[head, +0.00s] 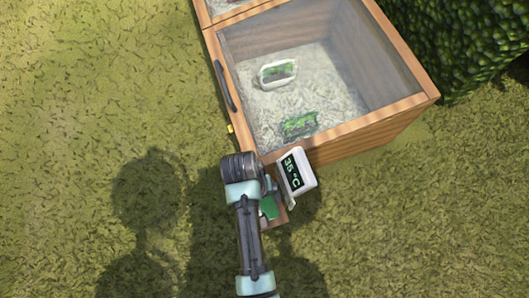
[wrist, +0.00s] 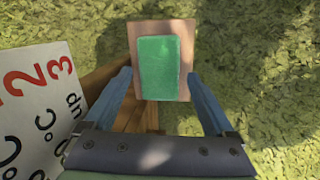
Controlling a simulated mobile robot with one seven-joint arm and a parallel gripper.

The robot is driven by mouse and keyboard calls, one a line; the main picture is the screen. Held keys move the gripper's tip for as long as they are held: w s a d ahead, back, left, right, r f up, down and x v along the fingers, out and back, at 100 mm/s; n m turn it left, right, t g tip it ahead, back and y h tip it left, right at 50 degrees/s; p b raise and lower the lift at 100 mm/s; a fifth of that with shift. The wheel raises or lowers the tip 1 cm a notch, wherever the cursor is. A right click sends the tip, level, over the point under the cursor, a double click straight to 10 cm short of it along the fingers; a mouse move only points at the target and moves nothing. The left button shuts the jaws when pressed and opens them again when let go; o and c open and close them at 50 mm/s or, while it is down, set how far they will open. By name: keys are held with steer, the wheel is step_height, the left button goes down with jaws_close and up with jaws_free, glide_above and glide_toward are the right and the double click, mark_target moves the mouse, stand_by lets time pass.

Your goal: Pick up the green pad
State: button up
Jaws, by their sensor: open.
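The green pad (wrist: 158,50) is a flat, rounded rectangle on a small wooden board (wrist: 183,25) in the wrist view. In the head view part of the pad (head: 269,207) shows at the near corner of the wooden box, beside my arm, which hides the rest. My gripper (wrist: 160,76) is open, with one blue finger on each side of the pad's lower part in the picture. No grip on the pad shows. I cannot tell how far the fingertips are from the board.
The wooden box (head: 375,134) with clear panels holds two small containers with green contents. A white display reading 35 °C (head: 296,171) is close to my gripper's right. A white printed panel (wrist: 38,105) is at left in the wrist view. Grass lies around.

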steer(key=shift+s+d+f+b, duration=0.1)
steer(key=shift+d+f+b, duration=0.1)
steer(key=shift+f+b, duration=0.75)
steer(key=shift+f+p, duration=0.2)
steer(key=shift+p, duration=0.15)
steer(key=shift+f+p, duration=0.25)
steer(key=shift+p, duration=0.1)
steer(key=c, duration=1.1)
steer(key=shift+o, duration=0.2)
steer(key=shift+r+b, duration=0.1)
steer(key=shift+b, duration=0.25)
steer(key=shift+s+a+r+p, duration=0.1)
steer(key=shift+s+r+p, duration=0.05)
steer(key=shift+r+p, duration=0.75)
step_height(320, 180, up, 6)
steer(key=p, duration=0.6)
steer(key=shift+r, duration=0.15)
steer(key=s+a+p, duration=0.2)
steer(key=s+a, duration=0.1)
steer(key=s, duration=0.2)
steer(key=s+a+p, duration=0.3)
steer(key=s+a, duration=0.1)
steer(key=s, duration=0.2)
steer(key=s+a+p, duration=0.3)
steer(key=s, duration=0.2)
steer(key=shift+s+a+f, duration=0.3)
steer(key=shift+f, duration=0.1)
steer(key=shift+c, duration=0.2)
